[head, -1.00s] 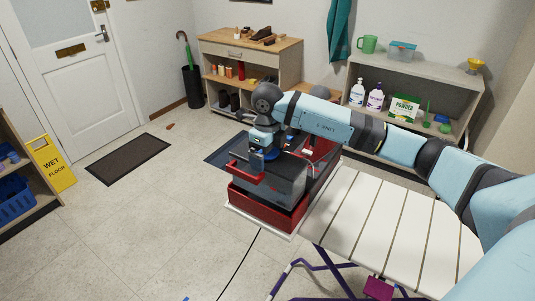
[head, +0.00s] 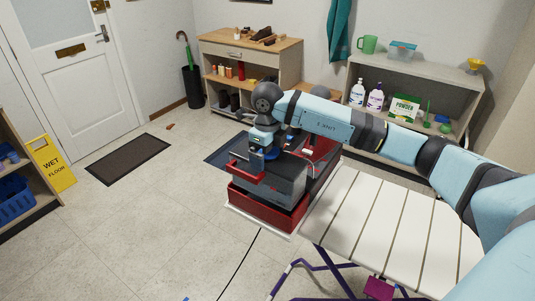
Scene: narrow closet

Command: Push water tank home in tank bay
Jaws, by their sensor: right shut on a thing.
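The water tank (head: 284,187) is a dark grey, partly see-through box. My right gripper (head: 262,163) is over the tank's near left end, pointing down, and is shut on the tank's red handle (head: 243,168). The fingertips are small and partly hidden. The arm hides part of the machine behind the tank, so I cannot tell whether the tank is fully seated. My left gripper is not in view.
A white slatted board (head: 385,222) on purple legs stands close on the right, under my right arm. Shelves with bottles (head: 375,100) and a wooden cabinet (head: 250,60) line the back. A yellow wet-floor sign (head: 52,163) stands left.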

